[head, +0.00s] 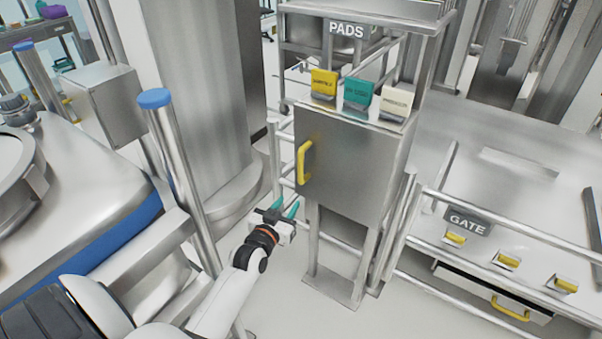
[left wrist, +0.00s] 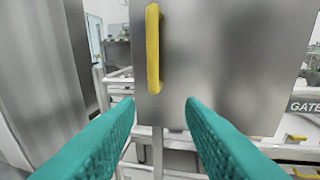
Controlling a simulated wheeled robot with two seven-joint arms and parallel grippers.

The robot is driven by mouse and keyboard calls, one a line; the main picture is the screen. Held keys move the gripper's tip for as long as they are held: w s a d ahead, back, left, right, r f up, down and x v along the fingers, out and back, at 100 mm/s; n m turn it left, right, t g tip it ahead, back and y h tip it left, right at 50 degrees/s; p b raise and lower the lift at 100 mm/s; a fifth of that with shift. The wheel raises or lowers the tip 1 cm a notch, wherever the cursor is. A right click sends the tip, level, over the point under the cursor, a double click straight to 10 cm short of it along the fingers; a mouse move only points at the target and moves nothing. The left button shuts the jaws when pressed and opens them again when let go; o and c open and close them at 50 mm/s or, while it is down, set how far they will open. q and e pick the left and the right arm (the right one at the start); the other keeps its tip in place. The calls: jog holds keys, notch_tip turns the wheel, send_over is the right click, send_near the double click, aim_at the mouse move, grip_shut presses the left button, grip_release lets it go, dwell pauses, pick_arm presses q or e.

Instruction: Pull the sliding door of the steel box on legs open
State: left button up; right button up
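The steel box on legs (head: 345,185) stands at the centre of the head view, with a plain front door and a yellow vertical handle (head: 304,162) at the door's left edge. The door looks closed. In the left wrist view the handle (left wrist: 153,48) is above and slightly left of the middle, on the steel door (left wrist: 225,60). My left gripper (head: 284,208) is below and a little left of the handle, apart from it. Its teal fingers (left wrist: 160,130) are spread with nothing between them. My right gripper is not in view.
Yellow, teal and white pads (head: 358,92) sit on top of the box under a PADS sign (head: 346,30). Steel rails (head: 500,225) and a GATE sign (head: 467,221) are at right. A blue-capped post (head: 170,150) stands left of my left arm. The floor before the box is clear.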

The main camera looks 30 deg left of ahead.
pick_arm(q)
jog(key=t, duration=0.1)
send_near(299, 167)
jog(key=w, duration=0.3)
jog(key=w+a, duration=0.1)
jog(key=w, duration=0.3)
jog(key=w+b, duration=0.1)
jog(key=w, duration=0.2)
jog(key=shift+w+a+f, duration=0.1)
jog(key=shift+w+a, duration=0.25)
jog(key=shift+w, duration=0.05)
grip_shut()
